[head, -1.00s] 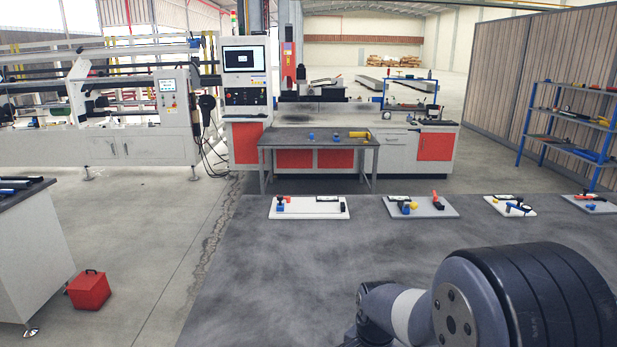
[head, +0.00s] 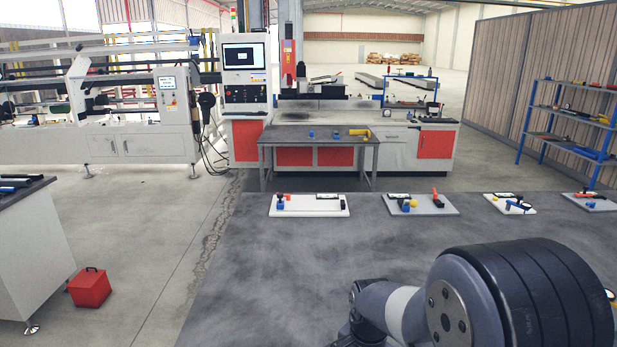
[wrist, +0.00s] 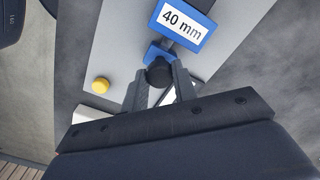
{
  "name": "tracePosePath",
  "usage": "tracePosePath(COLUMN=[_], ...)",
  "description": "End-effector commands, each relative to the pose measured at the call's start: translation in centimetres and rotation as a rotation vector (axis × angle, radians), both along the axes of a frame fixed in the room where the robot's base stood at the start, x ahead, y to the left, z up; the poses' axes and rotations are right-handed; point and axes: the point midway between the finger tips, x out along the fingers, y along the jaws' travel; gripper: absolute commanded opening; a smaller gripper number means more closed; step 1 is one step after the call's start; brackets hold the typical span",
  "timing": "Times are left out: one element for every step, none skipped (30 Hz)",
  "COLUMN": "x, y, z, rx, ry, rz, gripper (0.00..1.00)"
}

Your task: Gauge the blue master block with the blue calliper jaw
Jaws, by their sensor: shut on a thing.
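In the wrist view my gripper (wrist: 160,82) is shut on the black knob (wrist: 159,71) of a small blue piece (wrist: 153,53), which looks like the blue calliper jaw. A blue-framed block with a white "40 mm" label (wrist: 182,22) lies just beyond it and looks like the blue master block. Whether the two touch, I cannot tell. Both are over a pale grey plate (wrist: 118,45). My gripper is outside the head view, where only my arm shows at lower right.
A yellow button (wrist: 101,85) stands on the plate left of my gripper. In the head view a white board (head: 308,212) and a grey board (head: 447,210) with small fixtures line the table's far edge. The dark tabletop (head: 290,270) is clear at left.

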Motion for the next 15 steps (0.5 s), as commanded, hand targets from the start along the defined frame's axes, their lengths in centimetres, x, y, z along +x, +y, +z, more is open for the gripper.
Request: tracePosePath(x=[0.02,0.02,0.02,0.02,0.02,0.02,0.02,0.02,0.02,0.02,0.02,0.03,0.02,0.03,0.03], y=[0.04,0.08,0.15,0.22,0.3,0.42,0.5,0.56,0.62,0.63,0.63,0.62,0.62,0.61,0.61], z=[0.02,0.02,0.03,0.03,0.03,0.03,0.03,0.03,0.03,0.03,0.02,0.02,0.02,0.02,0.02], rx=[0.001,0.001,0.001,0.001,0.001,0.001,0.001,0.001,0.001,0.001,0.001,0.001,0.001,0.001,0.001], ry=[-0.001,-0.001,-0.001,-0.001,-0.001,-0.001,-0.001,-0.001,-0.001,-0.001,-0.001,-0.001,-0.001,-0.001,-0.001], rz=[0.0,0.0,0.0,0.001,0.001,0.0,0.0,0.0,0.0,0.0,-0.001,-0.001,-0.001,-0.001,-0.001], gripper=[0.1,0.1,0.1,0.1,0.1,0.1,0.1,0.1,0.1,0.1,0.1,0.1,0.1,0.1,0.1])
